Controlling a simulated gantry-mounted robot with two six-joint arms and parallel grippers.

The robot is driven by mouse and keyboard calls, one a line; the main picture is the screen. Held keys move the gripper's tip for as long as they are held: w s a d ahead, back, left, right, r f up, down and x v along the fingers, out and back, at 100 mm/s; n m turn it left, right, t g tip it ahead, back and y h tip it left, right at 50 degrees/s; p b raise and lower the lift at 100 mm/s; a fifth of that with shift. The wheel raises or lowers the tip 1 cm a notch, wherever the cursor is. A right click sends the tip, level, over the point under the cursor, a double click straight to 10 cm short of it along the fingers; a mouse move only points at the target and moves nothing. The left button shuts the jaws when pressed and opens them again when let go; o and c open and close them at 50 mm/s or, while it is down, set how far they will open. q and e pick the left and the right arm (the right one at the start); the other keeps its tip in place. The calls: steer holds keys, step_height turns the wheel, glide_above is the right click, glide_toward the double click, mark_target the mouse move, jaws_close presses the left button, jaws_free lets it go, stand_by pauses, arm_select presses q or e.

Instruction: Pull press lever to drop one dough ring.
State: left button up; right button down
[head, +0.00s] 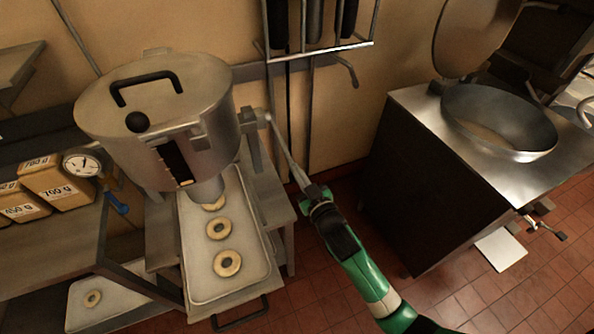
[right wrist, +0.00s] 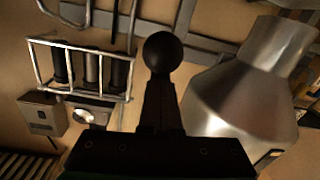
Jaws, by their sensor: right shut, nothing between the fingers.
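The dough press is a steel hopper (head: 200,132) with a lidded top and a spout over a tray (head: 259,222). Three pale dough rings lie in a row there: one (head: 214,205) partly hidden under the spout, one in the middle (head: 219,229), one nearest (head: 228,264). A metal lever (head: 285,147) slants down from the press's right side towards my right gripper (head: 312,191). In the right wrist view a black ball knob (right wrist: 162,53) sits just beyond the right fingertips (right wrist: 160,90), which are shut and empty; contact is unclear. My left gripper is out of view.
A steel cabinet with a round pan (head: 500,120) stands at the right. A wire rack (head: 320,50) hangs on the wall. Tiled floor is open between.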

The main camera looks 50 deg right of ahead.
steer(key=shift+s+f, duration=0.15)
steer(key=shift+f, duration=0.6)
steer(key=r+p, duration=0.1)
steer(key=r, duration=0.1)
steer(key=w+r+p, duration=0.1)
steer(key=r+p, duration=0.1)
steer(key=shift+r, duration=0.25)
steer(key=shift+s+a+r, duration=0.2)
steer(key=shift+a, duration=0.05)
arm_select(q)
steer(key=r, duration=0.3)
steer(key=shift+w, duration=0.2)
arm_select(e)
steer(key=v, duration=0.9)
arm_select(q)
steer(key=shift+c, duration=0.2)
arm_select(e)
steer(key=shift+w, duration=0.1)
